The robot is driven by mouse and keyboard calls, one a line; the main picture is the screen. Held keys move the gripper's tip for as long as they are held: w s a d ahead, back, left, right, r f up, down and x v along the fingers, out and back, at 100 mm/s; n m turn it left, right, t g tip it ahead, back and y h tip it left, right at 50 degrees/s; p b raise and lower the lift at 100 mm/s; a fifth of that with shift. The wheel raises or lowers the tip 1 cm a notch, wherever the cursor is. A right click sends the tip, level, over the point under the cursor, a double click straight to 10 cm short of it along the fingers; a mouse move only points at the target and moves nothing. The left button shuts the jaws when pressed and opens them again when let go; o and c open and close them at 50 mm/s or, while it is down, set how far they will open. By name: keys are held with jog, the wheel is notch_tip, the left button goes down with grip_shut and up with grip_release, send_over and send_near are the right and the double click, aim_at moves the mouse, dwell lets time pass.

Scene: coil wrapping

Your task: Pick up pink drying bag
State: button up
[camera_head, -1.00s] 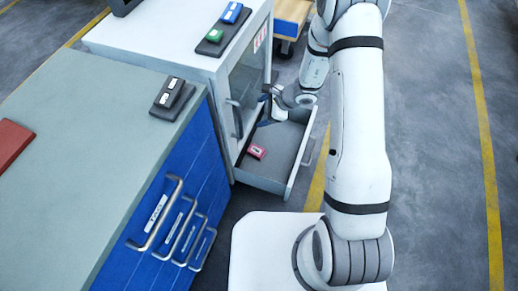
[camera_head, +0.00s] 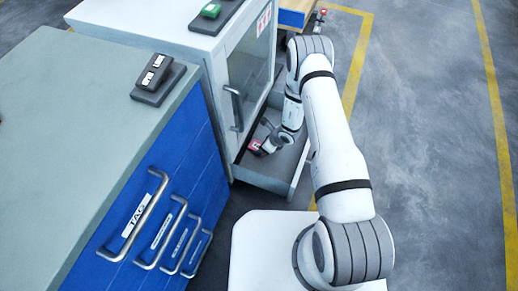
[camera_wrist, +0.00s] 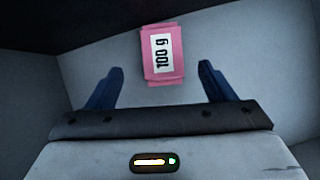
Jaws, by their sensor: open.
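The pink drying bag (camera_wrist: 162,54) has a white label reading "100 g" and lies on the grey floor of the open drawer (camera_wrist: 225,50). In the wrist view my gripper (camera_wrist: 161,75) is open and empty, with one dark blue finger on each side of the bag's near end and the bag beyond the fingertips. In the head view the bag (camera_head: 255,147) shows as a small pink patch in the drawer (camera_head: 266,176), beside my gripper (camera_head: 264,141), and is partly hidden by it.
The white cabinet (camera_head: 170,35) with a glass door (camera_head: 248,75) stands just left of the drawer. A blue drawer unit (camera_head: 170,180) with metal handles is nearer. A black tray with a green block (camera_head: 211,11) sits on the cabinet. Open floor lies to the right.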

aim_at(255, 146)
jog(key=b+x, duration=0.2)
jog(key=x, duration=0.3)
jog(key=shift+w+d+f, duration=0.1)
jog(key=shift+w+f, duration=0.1)
jog(key=shift+c, duration=0.6)
jog(key=c, duration=1)
jog(key=shift+r, duration=0.15)
